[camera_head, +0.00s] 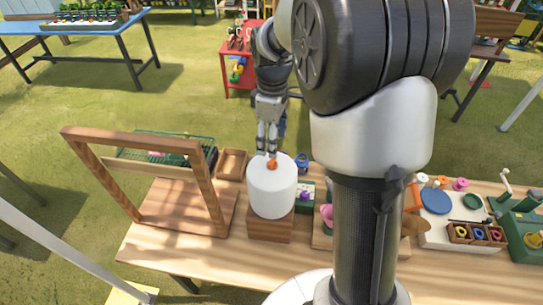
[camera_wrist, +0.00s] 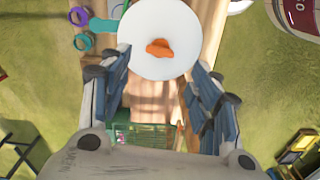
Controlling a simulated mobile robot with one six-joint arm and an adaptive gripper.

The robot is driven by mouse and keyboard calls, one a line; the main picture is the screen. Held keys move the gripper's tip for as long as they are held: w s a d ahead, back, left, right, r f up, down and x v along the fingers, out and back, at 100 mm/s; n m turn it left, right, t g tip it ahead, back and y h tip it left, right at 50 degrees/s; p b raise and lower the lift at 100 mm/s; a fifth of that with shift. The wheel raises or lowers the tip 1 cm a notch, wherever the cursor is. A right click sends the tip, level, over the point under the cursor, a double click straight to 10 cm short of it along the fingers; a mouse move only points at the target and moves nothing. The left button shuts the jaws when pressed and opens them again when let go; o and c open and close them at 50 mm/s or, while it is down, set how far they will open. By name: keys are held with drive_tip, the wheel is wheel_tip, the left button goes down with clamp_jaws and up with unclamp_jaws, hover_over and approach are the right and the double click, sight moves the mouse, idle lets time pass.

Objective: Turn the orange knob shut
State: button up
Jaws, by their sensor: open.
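The orange knob (camera_head: 271,164) sits on top of a white cylinder (camera_head: 272,192), which stands upright on a wooden block (camera_head: 270,225) on the table. In the wrist view the orange knob (camera_wrist: 158,48) lies near the middle of the round white top (camera_wrist: 140,66). My gripper (camera_head: 267,146) points down just above the knob in the head view. In the wrist view the fingers of my gripper (camera_wrist: 165,72) are spread wide, one on each side of the white top, with nothing between them but the view of the knob. I cannot tell whether a fingertip touches the cylinder.
A wooden frame (camera_head: 80,150) stands left of the cylinder, with a green rack (camera_head: 165,146) behind it. A small wooden tray (camera_head: 232,164) is close behind left. Colored parts and a white board (camera_head: 455,236) are at right. The table's front left (camera_head: 190,255) is clear.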

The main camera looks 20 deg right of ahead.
sight(272, 160)
wheel_tip(272, 160, down, 7)
drive_tip(key=shift+f+b, duration=0.15)
drive_tip(key=shift+b, duration=0.15)
drive_tip(key=shift+c, duration=0.4)
drive_tip(key=c, duration=1)
drive_tip(key=shift+o, duration=0.2)
